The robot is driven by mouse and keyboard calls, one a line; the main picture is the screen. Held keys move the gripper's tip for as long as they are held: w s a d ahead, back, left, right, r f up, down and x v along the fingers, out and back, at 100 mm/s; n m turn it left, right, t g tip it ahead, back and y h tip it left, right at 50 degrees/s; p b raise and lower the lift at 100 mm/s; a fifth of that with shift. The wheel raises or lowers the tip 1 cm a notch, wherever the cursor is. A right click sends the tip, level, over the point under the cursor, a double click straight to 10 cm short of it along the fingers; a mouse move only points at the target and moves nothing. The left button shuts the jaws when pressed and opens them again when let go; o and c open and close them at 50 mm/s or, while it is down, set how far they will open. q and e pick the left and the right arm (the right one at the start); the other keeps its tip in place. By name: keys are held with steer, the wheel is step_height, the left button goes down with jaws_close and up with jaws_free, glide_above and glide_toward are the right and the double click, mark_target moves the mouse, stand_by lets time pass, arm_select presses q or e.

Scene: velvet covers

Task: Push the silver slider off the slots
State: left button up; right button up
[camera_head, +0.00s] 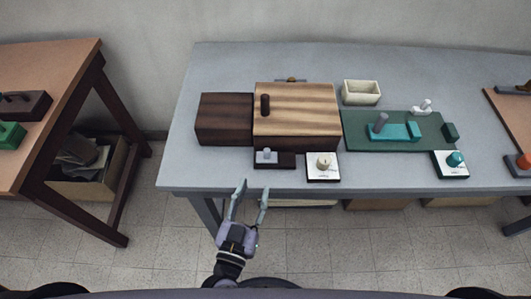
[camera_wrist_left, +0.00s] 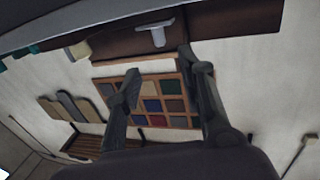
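A small silver slider (camera_head: 266,154) sits on a dark brown block (camera_head: 287,161) at the table's front edge, before a striped wooden box (camera_head: 296,104). My left gripper (camera_head: 251,188) is open and empty, just off the front edge of the table, below and slightly left of the slider. In the left wrist view the silver slider (camera_wrist_left: 155,32) shows at the top on dark brown wood (camera_wrist_left: 120,44), beyond the open fingers (camera_wrist_left: 160,66) and apart from them. The slots under the slider are too small to make out. My right gripper is not in view.
A white plate with a cream knob (camera_head: 323,166) stands right of the dark block. A dark wooden box (camera_head: 225,119) is behind left. A green board (camera_head: 397,131) with a teal piece lies to the right. The grey table (camera_head: 205,175) is bare at front left.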

mark_target(266, 154)
arm_select(q)
steer(key=x, duration=1.1)
steer(key=shift+w+p, duration=0.25)
steer(key=shift+p, duration=0.1)
steer(key=shift+c, duration=0.2)
jaws_close()
steer(key=shift+d, duration=0.1)
